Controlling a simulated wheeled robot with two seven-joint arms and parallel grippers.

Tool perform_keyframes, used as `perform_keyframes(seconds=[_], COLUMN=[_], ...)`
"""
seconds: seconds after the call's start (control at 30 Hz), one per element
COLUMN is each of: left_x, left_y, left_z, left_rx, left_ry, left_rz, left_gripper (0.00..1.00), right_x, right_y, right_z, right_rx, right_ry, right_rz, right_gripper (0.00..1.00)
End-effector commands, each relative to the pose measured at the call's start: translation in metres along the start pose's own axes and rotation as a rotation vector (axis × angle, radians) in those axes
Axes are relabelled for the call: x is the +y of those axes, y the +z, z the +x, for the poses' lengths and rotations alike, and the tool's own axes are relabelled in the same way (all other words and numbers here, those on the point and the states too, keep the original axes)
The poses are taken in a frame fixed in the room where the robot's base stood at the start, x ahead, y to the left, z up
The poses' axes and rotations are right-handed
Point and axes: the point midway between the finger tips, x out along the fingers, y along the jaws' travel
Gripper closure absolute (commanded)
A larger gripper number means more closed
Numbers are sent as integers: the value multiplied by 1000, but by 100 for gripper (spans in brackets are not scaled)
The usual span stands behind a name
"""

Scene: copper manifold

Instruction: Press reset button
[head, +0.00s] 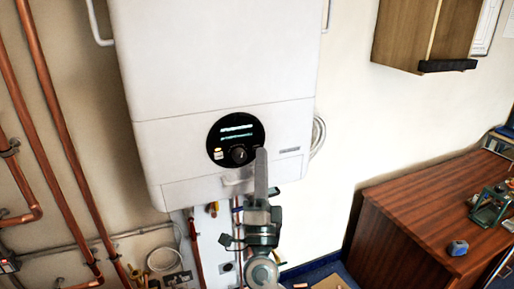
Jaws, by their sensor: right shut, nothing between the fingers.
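A white boiler (220,70) hangs on the wall, with a round black control panel (233,121) low on its front. I cannot tell which part is the reset button. My right gripper (261,155) points up, shut and empty, with its tip over the panel's lower right edge, right of the knob. That part of the panel is hidden behind it, and I cannot tell whether the tip touches. My left gripper is out of view.
Copper pipes (52,115) run up the wall at the left. More pipes and valves hang below the boiler, around my right arm. A wooden cabinet (415,215) with a blue tape measure (457,248) stands at the right. A wall cupboard (412,30) hangs above it.

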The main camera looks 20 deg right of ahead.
Motion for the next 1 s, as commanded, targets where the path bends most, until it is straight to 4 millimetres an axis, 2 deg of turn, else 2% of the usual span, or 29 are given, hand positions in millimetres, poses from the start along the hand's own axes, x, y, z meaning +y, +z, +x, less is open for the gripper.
perform_keyframes(seconds=[0.57,1.0], left_x=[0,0], left_y=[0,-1], left_z=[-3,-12], left_rx=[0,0], left_ry=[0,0], left_rz=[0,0], left_gripper=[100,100], right_x=[-4,-21], right_y=[-3,-20], right_z=[-5,-28], right_rx=[0,0], right_ry=[0,0], right_rz=[-1,-1], right_gripper=[100,100])
